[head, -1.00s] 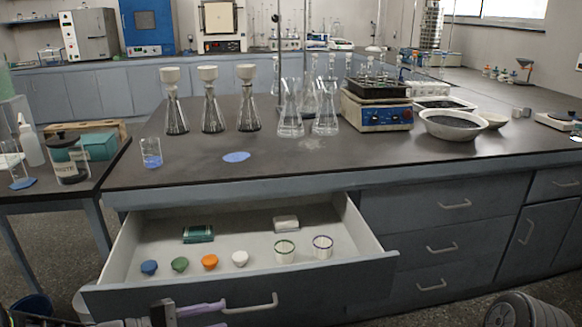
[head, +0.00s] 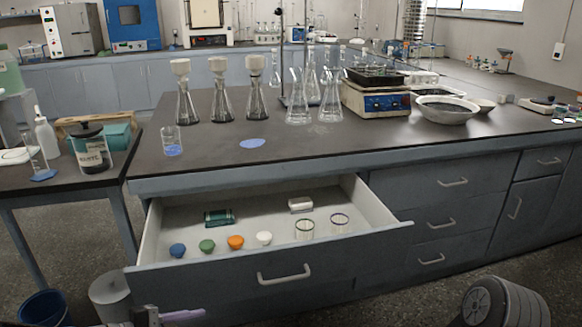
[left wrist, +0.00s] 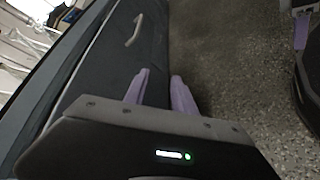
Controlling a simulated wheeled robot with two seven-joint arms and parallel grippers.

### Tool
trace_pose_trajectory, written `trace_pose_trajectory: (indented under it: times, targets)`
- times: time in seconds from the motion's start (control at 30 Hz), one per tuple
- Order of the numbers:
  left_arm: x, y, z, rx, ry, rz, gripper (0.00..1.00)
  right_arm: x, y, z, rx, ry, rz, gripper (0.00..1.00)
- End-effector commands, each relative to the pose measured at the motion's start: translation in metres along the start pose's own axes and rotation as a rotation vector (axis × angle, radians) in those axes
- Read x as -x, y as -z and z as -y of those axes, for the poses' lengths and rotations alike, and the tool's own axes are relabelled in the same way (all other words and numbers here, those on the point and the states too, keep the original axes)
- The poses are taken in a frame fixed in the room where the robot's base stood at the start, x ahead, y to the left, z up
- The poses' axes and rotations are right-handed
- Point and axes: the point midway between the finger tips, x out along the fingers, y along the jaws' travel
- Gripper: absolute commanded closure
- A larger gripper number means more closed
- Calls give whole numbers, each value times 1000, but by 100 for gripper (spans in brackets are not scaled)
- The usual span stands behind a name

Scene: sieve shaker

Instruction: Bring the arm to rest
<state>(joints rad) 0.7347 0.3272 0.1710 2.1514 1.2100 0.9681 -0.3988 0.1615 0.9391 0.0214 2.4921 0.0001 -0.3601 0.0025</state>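My left gripper (head: 180,316) shows at the bottom edge of the head view, low in front of the open drawer's front panel; one purple finger is seen there. In the left wrist view its two purple fingers (left wrist: 160,88) stand apart with nothing between them, over the floor beside the dark drawer front. A purple strip at the upper right of the left wrist view may be part of my right gripper (left wrist: 301,30), but its fingers cannot be made out. My right gripper does not show in the head view.
The open drawer (head: 205,281) juts from the bench (head: 330,152), holding coloured caps, two rimmed cups and small boxes. Flasks, a blue-fronted device (head: 376,101) and a bowl (head: 446,110) stand on top. Bins (head: 44,308) stand at lower left.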

Motion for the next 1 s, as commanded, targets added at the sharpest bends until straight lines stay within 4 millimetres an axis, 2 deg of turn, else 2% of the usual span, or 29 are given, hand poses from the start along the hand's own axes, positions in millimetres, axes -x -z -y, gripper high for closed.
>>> trace_pose_trajectory:
  times: [0.2,0.37,0.5,0.63,0.7,0.77,0.9,1.0]
  targets:
    - [2,24,45,12,151,-109,68,0,-1,1,2,1,1,64]
    - [4,43,101,7,318,-200,68,0,-1,1,2,1,1,64]
    - [4,57,167,-51,519,-282,68,0,-1,1,2,1,2,64]
    - [-5,62,236,-229,734,-333,68,0,-1,1,2,1,2,64]
    - [-16,58,264,-368,810,-331,68,0,-1,1,2,1,2,64]
    - [-31,49,283,-494,848,-305,68,0,-1,1,2,1,1,64]
    - [-65,9,320,-738,872,-176,68,0,-1,1,2,1,1,64]
    - [-76,-22,345,-821,890,-64,68,0,-1,1,2,1,1,64]
